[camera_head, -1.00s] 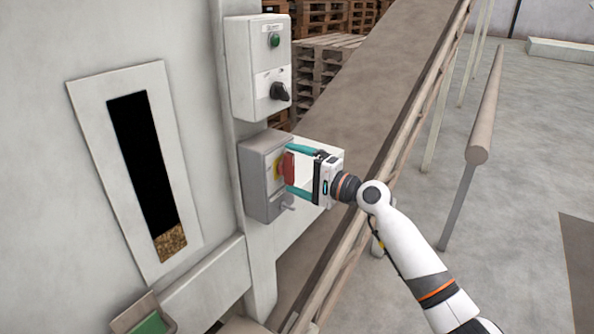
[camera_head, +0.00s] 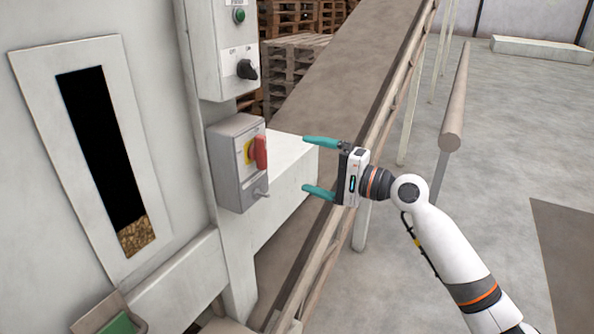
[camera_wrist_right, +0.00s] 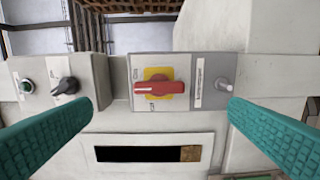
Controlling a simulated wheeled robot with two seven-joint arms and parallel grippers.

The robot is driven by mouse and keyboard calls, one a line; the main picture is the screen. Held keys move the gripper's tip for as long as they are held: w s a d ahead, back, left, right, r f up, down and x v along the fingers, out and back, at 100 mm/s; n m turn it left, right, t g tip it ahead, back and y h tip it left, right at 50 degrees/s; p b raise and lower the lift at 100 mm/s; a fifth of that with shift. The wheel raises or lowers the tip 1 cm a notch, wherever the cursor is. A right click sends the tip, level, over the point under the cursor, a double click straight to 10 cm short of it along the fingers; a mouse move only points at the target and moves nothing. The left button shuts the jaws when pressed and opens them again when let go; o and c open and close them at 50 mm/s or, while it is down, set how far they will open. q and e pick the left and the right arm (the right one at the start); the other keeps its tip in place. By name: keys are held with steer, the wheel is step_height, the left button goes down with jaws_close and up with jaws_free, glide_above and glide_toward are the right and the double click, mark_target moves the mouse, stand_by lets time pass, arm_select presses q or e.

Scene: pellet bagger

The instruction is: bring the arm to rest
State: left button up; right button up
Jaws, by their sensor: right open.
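My right gripper (camera_head: 318,166) is open and empty, its two teal fingers apart. It hangs in the air to the right of the grey switch box (camera_head: 228,180). The red rotary handle (camera_head: 261,151) on a yellow plate stands upright in the head view, with a clear gap between it and the fingertips. In the right wrist view the red handle (camera_wrist_right: 159,88) lies crosswise between the two fingers (camera_wrist_right: 160,120), beyond them. My left gripper is not in view.
Above the switch box is a pale control box (camera_head: 222,50) with a green button (camera_head: 239,15) and a black selector knob (camera_head: 247,69). A sloping conveyor (camera_head: 345,85) with a rail runs behind my right gripper. A post with a round beam (camera_head: 455,110) stands further right. Open floor lies at right.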

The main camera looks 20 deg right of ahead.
steer(key=shift+s+d, duration=0.2)
steer(key=shift+s, duration=0.1)
